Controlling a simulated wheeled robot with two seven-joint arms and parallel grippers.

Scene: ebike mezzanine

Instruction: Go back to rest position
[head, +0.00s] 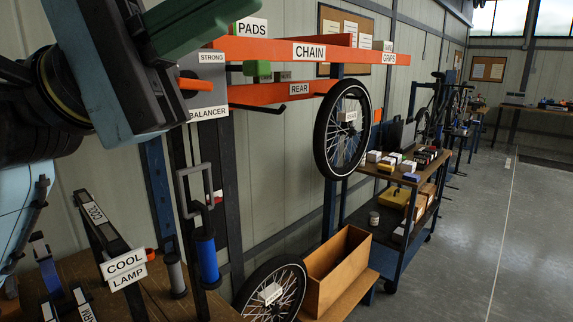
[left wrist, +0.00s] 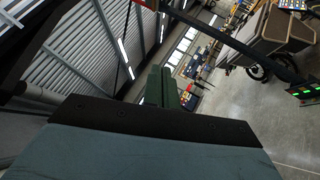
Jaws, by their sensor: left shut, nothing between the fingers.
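My left gripper (head: 205,20) is at the upper left of the head view, close to the camera, with its green fingers raised in front of the orange rack. In the left wrist view, its green fingers (left wrist: 172,88) are together with nothing between them. The gripper is tilted, and the wrist view looks over the hall's roof and floor at a slant. My right gripper is not in view.
A rack with orange arms (head: 290,50) holds a hanging wheel (head: 341,129). A wooden bench (head: 160,290) with a lamp-labelled stand (head: 125,270) is at lower left. A cart (head: 388,225) carries small boxes. Floor (head: 470,250) at right is clear.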

